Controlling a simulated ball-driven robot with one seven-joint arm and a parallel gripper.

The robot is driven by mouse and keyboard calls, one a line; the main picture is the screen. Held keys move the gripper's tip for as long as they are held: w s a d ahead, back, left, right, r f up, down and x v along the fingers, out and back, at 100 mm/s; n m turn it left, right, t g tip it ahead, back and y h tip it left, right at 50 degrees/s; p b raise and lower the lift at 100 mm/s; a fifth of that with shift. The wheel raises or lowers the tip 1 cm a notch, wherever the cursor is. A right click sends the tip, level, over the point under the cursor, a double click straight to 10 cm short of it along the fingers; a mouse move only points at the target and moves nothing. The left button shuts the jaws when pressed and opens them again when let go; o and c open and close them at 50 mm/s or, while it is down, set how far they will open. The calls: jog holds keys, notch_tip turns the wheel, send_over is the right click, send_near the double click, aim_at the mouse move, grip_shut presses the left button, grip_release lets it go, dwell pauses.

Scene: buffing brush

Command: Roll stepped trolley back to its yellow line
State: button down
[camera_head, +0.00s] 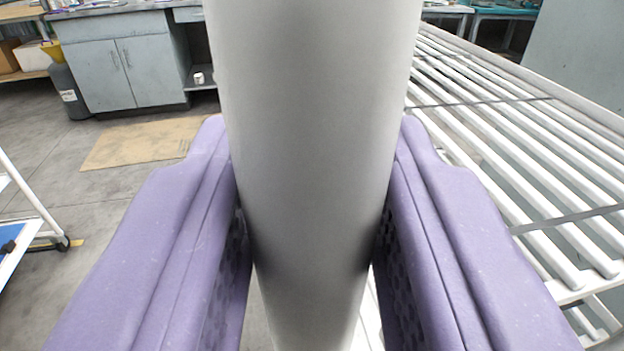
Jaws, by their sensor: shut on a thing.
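My gripper (313,130), with two purple padded fingers, is shut on a thick grey post (315,60). The post runs from the top to the bottom of the view and touches both pads. What it joins onto is hidden. A white slatted rack with sloping bars (510,150) stands close on the right; I cannot tell whether the post belongs to it or whether it is the stepped trolley. At the left edge, a white-framed wheeled stand (38,208) is partly in view. A short yellow mark (76,243) shows on the floor by its caster.
A grey cabinet (120,70) stands at the back left, with a dark bottle (66,85) beside it. A tan mat (140,142) lies on the floor before it. The grey floor (110,200) at left is mostly clear. Benches (490,12) stand behind the rack.

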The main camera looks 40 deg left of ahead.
jog(key=shift+w+a, duration=0.35)
jog(key=shift+a, duration=0.15)
jog(key=shift+r, duration=0.25)
jog(key=c, duration=1)
grip_release()
jog(key=shift+a, duration=0.1)
jog(key=shift+o, duration=0.6)
jog(key=shift+w+a+f, duration=0.1)
jog(key=shift+w+f, duration=0.05)
jog(key=shift+f, duration=0.05)
jog(key=p+v, duration=0.1)
jog(key=v, duration=0.7)
